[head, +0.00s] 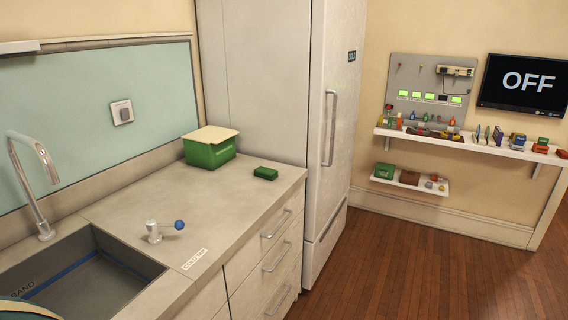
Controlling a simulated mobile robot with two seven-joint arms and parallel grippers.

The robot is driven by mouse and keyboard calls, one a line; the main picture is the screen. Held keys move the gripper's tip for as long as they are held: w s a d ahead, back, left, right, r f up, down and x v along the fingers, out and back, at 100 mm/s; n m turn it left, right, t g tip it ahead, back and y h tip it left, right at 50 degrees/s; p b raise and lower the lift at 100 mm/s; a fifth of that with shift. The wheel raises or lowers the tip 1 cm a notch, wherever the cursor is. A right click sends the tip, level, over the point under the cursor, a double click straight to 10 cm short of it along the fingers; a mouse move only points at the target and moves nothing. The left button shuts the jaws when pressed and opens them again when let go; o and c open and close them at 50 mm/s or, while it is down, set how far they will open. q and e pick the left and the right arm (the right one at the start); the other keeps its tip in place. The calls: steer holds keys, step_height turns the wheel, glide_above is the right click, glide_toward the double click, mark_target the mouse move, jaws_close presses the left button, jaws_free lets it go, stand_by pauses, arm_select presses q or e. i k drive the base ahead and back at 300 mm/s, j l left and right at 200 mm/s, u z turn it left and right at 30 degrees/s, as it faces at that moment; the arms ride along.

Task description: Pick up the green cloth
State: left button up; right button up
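A small flat green block-like item (265,173), which may be the folded green cloth, lies on the beige counter (130,205) near its far right end. It is to the right of a larger green box (208,152) with a cream lid or flap on top. Nothing covers the small green item. Neither of my grippers shows in the head view.
A sink (85,285) with a curved tap (40,180) is at the lower left. A small tap (154,232) with a blue knob stands on the counter. A tall pale fridge (275,90) borders the counter's far end. Cluttered wall shelves (465,142) are at right; wooden floor (430,270) is clear.

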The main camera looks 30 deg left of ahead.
mark_target(269, 173)
steer(key=i+u, duration=0.4)
steer(key=i+l+u, duration=0.2)
steer(key=u, duration=0.15)
steer(key=i+l+u, duration=0.55)
steer(key=u, duration=0.25)
steer(key=i+l+u, duration=0.15)
steer(key=u, duration=0.25)
steer(key=i+l+u, duration=0.1)
steer(key=l+u, duration=0.25)
